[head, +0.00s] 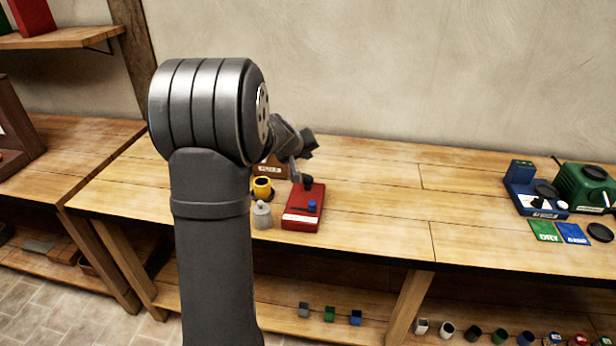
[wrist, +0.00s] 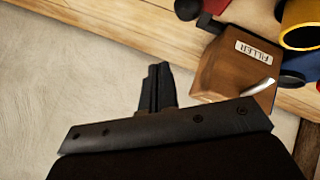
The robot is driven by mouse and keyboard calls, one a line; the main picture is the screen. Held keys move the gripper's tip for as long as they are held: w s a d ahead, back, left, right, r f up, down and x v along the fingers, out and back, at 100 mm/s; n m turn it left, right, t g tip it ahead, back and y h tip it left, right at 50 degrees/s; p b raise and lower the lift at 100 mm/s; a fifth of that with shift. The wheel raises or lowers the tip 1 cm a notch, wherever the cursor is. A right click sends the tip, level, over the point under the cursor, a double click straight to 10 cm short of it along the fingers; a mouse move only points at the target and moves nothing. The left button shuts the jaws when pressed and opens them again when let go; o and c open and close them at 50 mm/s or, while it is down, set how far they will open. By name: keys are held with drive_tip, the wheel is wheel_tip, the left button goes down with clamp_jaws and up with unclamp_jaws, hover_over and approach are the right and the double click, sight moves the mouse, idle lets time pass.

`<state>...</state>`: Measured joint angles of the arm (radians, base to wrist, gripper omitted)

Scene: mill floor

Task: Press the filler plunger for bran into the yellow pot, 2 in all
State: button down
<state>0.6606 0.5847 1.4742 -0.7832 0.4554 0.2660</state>
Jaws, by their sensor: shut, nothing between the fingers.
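The yellow pot (head: 262,187) stands on the bench in a dark holder. Its rim and side show at the upper right of the wrist view (wrist: 302,36). The brown wooden filler (head: 273,169) stands just behind the pot, partly hidden by my arm. In the wrist view, the filler (wrist: 226,72) shows a FILLER label, a silver spout and a black ball knob (wrist: 188,9) on a short arm. My gripper (wrist: 155,88) is shut and empty, apart from the filler.
A blue device (head: 535,198) and a green machine (head: 586,187) stand at the right. The bench middle is clear; the wall is close behind.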

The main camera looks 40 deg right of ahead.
sight(309, 176)
drive_tip(key=shift+f, duration=2.3)
drive_tip(key=shift+f, duration=0.2)
drive_tip(key=shift+f, duration=0.25)
drive_tip(key=shift+f, duration=0.95)
idle(0.9)
drive_tip(key=shift+r, duration=1.4)
drive_tip(key=shift+r, duration=2.5)
